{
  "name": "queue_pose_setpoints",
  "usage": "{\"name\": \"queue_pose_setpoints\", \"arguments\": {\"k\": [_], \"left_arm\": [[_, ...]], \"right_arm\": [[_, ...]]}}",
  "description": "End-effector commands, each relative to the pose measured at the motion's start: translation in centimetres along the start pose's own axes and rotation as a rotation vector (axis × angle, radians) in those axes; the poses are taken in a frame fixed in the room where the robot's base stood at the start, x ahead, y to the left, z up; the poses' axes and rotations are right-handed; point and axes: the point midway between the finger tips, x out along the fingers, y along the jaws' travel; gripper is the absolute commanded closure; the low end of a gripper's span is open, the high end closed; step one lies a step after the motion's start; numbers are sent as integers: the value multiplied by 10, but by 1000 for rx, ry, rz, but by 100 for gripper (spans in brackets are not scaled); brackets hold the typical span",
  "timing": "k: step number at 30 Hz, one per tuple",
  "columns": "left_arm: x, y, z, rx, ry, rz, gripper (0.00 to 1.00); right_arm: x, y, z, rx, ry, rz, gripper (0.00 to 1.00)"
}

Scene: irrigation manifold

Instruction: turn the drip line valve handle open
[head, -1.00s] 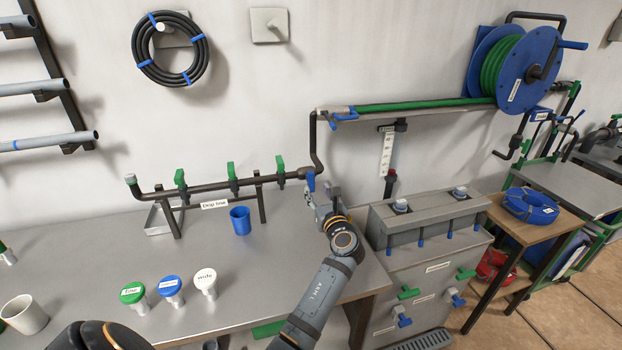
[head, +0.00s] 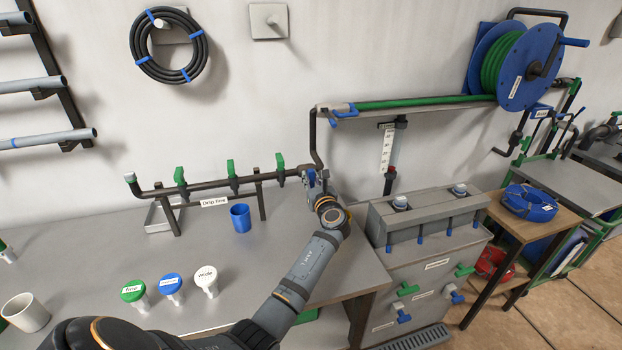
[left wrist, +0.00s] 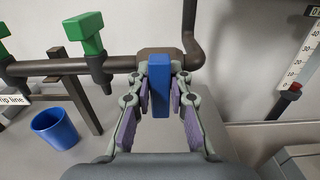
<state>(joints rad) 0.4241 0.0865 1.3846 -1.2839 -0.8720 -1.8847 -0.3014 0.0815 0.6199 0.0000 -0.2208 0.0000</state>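The drip line valve handle (left wrist: 159,86) is a blue lever at the right end of the dark drip line pipe. It points down from the valve body (left wrist: 158,57). In the head view the handle (head: 311,178) is partly covered by my left gripper (head: 317,188). In the left wrist view my left gripper (left wrist: 159,112) has its fingers on both sides of the handle, with gaps visible between the pads and the blue lever. Whether a fingertip touches it I cannot tell. My right gripper is not in view.
Several green valve handles (head: 231,174) stand along the pipe to the left, above a "Drip line" label (head: 214,202). A blue cup (head: 240,218) stands on the bench below. A grey valve box (head: 425,215) is close on the right.

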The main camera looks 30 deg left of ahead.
Motion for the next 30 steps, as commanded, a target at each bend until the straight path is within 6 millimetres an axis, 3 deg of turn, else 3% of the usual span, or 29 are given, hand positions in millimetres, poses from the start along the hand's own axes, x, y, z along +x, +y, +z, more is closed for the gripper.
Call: {"name": "queue_pose_setpoints", "arguments": {"k": [14,30], "left_arm": [[0,0,-1,-65,1,0,100],[0,4,-4,-518,-1,0,100]], "right_arm": [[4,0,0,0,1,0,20],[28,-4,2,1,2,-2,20]]}}
